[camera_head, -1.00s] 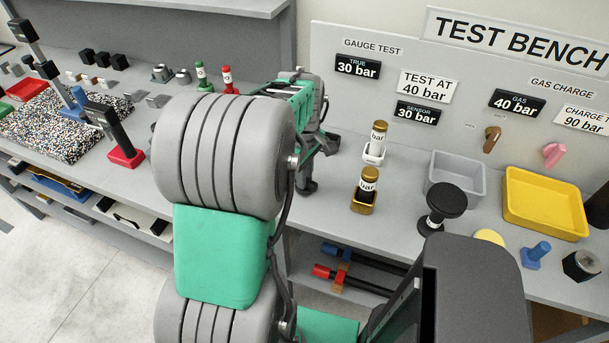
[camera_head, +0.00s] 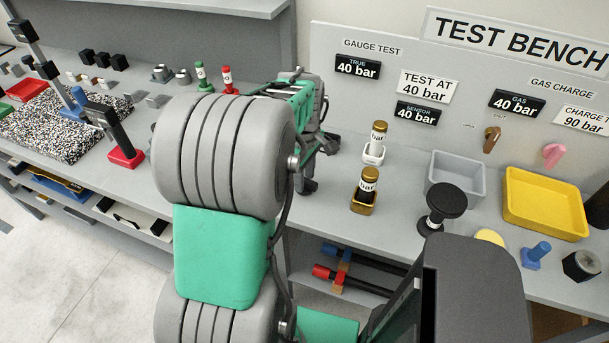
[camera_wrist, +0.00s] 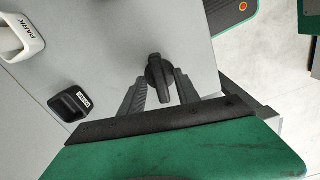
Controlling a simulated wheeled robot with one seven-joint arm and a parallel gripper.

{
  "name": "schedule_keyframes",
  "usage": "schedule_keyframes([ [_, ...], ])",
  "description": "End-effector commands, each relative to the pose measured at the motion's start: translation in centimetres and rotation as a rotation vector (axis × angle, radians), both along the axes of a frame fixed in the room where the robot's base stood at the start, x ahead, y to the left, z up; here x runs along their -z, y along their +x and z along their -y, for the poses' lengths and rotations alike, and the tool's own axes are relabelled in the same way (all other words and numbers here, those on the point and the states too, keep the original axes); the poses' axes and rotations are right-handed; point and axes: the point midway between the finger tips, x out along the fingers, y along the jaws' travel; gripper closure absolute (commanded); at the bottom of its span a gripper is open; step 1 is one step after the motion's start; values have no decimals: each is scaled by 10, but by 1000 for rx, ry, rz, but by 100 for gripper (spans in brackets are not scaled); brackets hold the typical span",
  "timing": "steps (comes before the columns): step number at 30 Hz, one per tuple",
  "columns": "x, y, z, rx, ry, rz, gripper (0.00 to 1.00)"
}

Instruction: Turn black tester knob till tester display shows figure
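The black tester knob (camera_wrist: 158,70) shows in the wrist view, a round knob with a raised bar, on a grey surface. My gripper (camera_wrist: 162,82) has one dark finger on each side of it. A gap shows between each finger and the bar, so the fingers look open around the knob; contact at the tips is not clear. In the head view my arm hides the knob. The TRUE display (camera_head: 358,67) reads 40 bar and the SENSOR display (camera_head: 418,113) reads 40 bar. The sign between them (camera_head: 427,87) says TEST AT 40 bar.
The GAS display (camera_head: 517,103) reads 40 bar. Two gold-capped gauges (camera_head: 367,186) stand in holders right of my arm. A grey tray (camera_head: 455,182), a yellow tray (camera_head: 545,203) and a black round-topped part (camera_head: 446,200) lie farther right. A PARK-labelled white piece (camera_wrist: 20,37) is near the knob.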

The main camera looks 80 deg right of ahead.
Motion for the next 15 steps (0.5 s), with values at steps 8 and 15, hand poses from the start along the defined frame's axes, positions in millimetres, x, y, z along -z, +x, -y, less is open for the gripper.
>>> schedule_keyframes([
  [8,-11,0,1,0,-3,0,62],
  [15,-59,0,1,0,-4,0,62],
])
